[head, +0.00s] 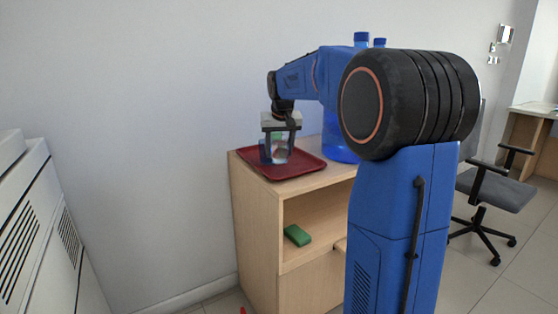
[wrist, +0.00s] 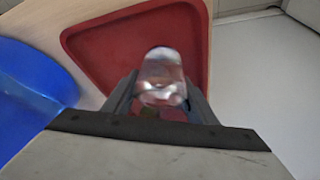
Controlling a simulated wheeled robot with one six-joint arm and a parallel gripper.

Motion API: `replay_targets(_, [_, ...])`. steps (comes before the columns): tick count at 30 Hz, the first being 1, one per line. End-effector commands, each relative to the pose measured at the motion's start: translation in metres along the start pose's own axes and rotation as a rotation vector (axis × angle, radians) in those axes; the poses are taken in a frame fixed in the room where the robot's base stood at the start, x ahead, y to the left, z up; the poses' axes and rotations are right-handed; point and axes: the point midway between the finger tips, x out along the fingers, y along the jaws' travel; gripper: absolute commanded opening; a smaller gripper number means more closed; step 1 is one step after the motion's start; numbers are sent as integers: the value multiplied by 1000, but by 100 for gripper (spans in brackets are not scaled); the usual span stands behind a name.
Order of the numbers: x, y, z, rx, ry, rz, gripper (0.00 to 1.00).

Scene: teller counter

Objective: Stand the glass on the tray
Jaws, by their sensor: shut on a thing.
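The clear glass (head: 278,152) is between the fingers of my gripper (head: 279,140), over the red tray (head: 305,167) on top of the wooden cabinet. In the wrist view the glass (wrist: 163,78) sits between the two dark fingers of my gripper (wrist: 160,100), with the red tray (wrist: 110,48) behind it. My gripper is shut on the glass and points down. The glass looks upright in the head view. Whether its base touches the tray I cannot tell.
A blue water bottle (head: 338,142) stands right of the tray, partly hidden by my arm; the blue shape (wrist: 30,95) is at left in the wrist view. A green block (head: 297,235) lies on the cabinet's shelf. A wall is behind the cabinet (head: 258,222).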

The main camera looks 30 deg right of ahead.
Motion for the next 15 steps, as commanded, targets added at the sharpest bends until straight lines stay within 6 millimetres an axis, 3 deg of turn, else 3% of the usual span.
replay_targets(15, [36,0,15,0,-1,0,15])
